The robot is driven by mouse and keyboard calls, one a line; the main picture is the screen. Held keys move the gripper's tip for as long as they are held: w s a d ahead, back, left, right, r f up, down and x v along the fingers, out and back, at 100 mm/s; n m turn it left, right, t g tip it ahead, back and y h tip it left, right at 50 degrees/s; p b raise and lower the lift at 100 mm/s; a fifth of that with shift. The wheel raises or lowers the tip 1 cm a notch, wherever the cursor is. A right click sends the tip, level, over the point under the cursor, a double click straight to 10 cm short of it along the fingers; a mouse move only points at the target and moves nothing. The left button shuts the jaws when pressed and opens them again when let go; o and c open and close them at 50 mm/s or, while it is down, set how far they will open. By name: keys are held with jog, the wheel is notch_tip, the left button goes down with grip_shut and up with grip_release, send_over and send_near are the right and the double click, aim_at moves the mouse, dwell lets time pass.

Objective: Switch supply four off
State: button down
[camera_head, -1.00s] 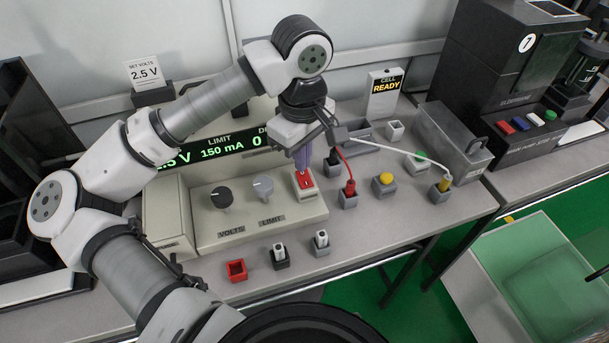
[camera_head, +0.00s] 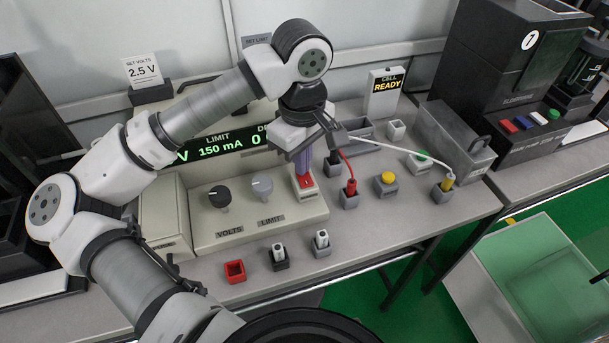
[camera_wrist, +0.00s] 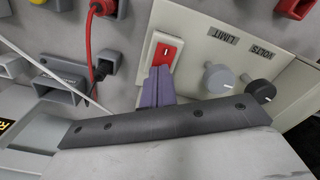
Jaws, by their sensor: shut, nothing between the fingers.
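The supply is a beige bench unit (camera_head: 205,238) with a green-lit display (camera_head: 215,146) that shows LIMIT 150 mA and is partly hidden by my arm. A red rocker switch in a white frame (camera_head: 307,183) sits at the right end of its front panel. My gripper (camera_head: 303,173) points down at the switch, its purple fingers shut and empty. In the wrist view the red rocker (camera_wrist: 165,53) shows a white mark, and the fingertips (camera_wrist: 160,70) are right at its edge. I cannot tell whether they touch it. No number four is readable on the unit.
The VOLTS knob (camera_head: 220,197) and LIMIT knob (camera_head: 262,186) stand left of the switch. Small sockets (camera_head: 278,257) line the front.

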jog(key=shift+f, duration=0.2)
jog(key=shift+r, duration=0.1)
jog(key=shift+r+p, duration=1.4)
jog(key=shift+r, duration=2.05)
